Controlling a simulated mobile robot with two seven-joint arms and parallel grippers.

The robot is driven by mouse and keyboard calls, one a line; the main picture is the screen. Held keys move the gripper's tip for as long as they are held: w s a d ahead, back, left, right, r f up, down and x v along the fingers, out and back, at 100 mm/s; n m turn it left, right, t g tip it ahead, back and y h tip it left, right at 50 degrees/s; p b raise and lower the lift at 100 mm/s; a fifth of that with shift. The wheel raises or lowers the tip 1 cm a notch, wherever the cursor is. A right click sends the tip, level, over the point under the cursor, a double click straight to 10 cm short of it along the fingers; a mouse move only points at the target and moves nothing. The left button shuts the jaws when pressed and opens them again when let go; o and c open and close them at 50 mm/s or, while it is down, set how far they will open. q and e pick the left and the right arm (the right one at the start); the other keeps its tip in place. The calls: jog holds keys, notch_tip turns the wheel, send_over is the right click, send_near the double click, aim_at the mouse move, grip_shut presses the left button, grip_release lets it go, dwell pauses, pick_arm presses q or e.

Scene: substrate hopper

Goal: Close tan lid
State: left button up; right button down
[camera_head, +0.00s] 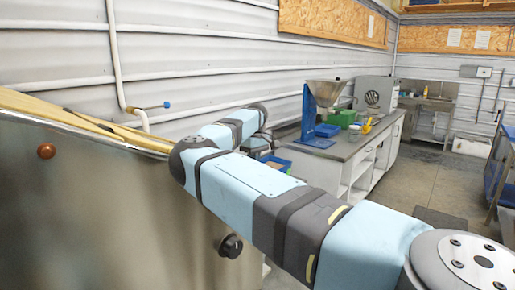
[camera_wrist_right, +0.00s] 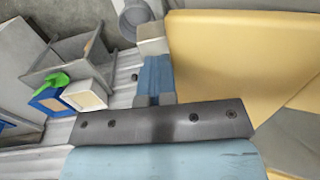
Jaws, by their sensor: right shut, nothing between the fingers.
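The tan lid (camera_head: 75,118) shows edge-on in the head view, as a thin strip along the top of the steel hopper (camera_head: 95,205). I cannot tell from this angle how far it stands open. In the right wrist view the tan lid (camera_wrist_right: 240,55) is a broad pale-yellow surface filling the upper right. My right gripper (camera_wrist_right: 155,99) is shut and empty, just left of the lid's near edge; I cannot tell whether it touches. In the head view my right arm crosses in front of the hopper's right side and its fingers are not clear. My left gripper is not in view.
A grey-topped bench (camera_head: 345,148) stands behind my arm, bearing a blue stand (camera_head: 309,115) with a metal funnel (camera_head: 327,90). A pipe (camera_head: 114,60) runs down the corrugated wall behind the hopper. Open floor (camera_head: 435,180) lies right of the bench.

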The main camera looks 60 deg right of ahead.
jog(key=shift+a+f+y+b, duration=0.2)
jog(key=shift+a+f, duration=0.2)
jog(key=shift+f, duration=0.4)
jog(key=shift+a+f+y+b, duration=0.2)
jog(key=shift+a+f, duration=0.2)
jog(key=shift+f, duration=0.4)
jog(key=shift+w, duration=0.1)
